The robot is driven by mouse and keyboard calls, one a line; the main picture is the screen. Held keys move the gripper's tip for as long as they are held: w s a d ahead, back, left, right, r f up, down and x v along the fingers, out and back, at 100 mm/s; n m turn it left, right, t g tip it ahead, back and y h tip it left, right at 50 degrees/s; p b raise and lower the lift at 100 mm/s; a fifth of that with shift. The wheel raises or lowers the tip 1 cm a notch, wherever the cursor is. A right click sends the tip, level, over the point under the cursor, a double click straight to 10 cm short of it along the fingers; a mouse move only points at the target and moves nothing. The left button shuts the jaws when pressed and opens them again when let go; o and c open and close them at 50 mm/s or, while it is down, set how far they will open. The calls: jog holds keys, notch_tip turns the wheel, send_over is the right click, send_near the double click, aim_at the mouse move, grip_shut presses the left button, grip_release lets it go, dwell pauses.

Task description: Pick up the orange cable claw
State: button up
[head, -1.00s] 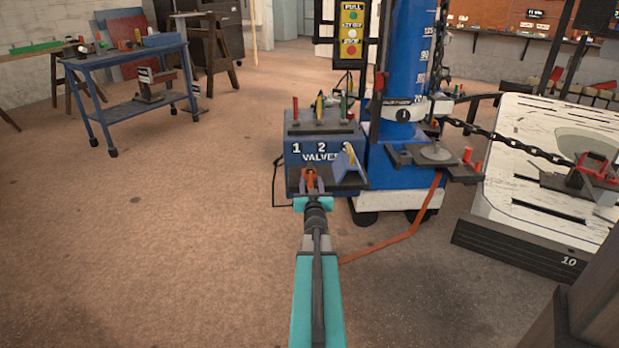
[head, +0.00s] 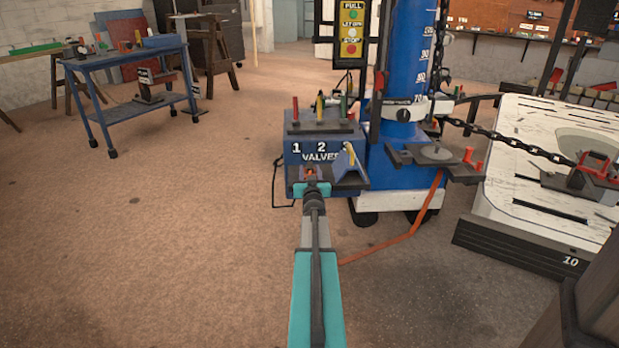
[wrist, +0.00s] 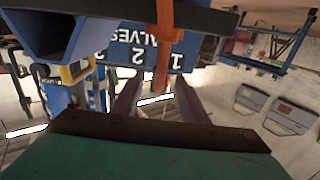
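The orange cable claw (wrist: 163,42) shows in the wrist view as an orange upright piece at the dark shelf edge, its end between my two fingertips. In the head view only a small orange bit of the claw (head: 310,171) shows, at the front of the valve box; the rest is hidden by my gripper. My gripper (head: 311,180) is at the shelf, pointing at the claw. In the wrist view my gripper's fingers (wrist: 159,86) stand apart, with gaps beside the orange piece. I see no clear contact.
The blue valve box (head: 294,150) has a dark front shelf bearing a blue wedge block (head: 349,177) with a yellow piece, right of my gripper. A blue column (head: 407,70) stands behind right. An orange cable (head: 400,240) lies on the floor. Floor to the left is clear.

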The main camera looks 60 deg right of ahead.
aim_at(310, 164)
jog(key=shift+d, duration=0.1)
dwell(0.3)
jog(key=shift+b+x, duration=0.6)
jog(key=shift+x, duration=2)
jog(key=shift+s, duration=0.15)
grip_shut()
jog(key=shift+r, duration=0.15)
